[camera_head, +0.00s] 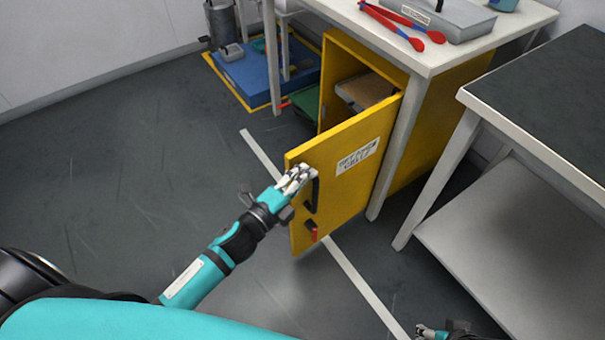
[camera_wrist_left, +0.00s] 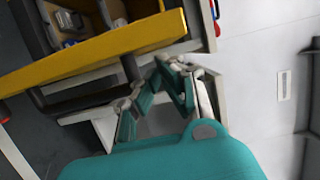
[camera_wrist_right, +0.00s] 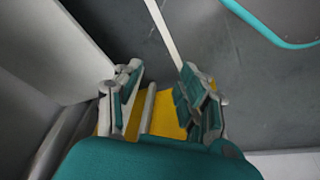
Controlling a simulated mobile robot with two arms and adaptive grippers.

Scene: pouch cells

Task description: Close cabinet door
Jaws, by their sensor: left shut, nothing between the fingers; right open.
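The yellow cabinet (camera_head: 434,140) stands under the white workbench, its door (camera_head: 345,185) swung well open toward me. The door carries a white label (camera_head: 357,157), a black handle (camera_head: 311,194) and a small red part below it. My left gripper (camera_head: 303,175) is shut and empty at the door's outer edge, by the top of the handle; whether it touches is unclear. The left wrist view shows the door's yellow edge (camera_wrist_left: 100,48) and dark handle (camera_wrist_left: 80,102) beside the fingers. My right gripper (camera_wrist_right: 160,90) is open and empty, with a yellow surface beyond it.
The cabinet holds a brown box-like item (camera_head: 366,88) on a shelf. A dark-topped table (camera_head: 540,100) stands at right. The floor (camera_head: 150,150) left of the door is clear.

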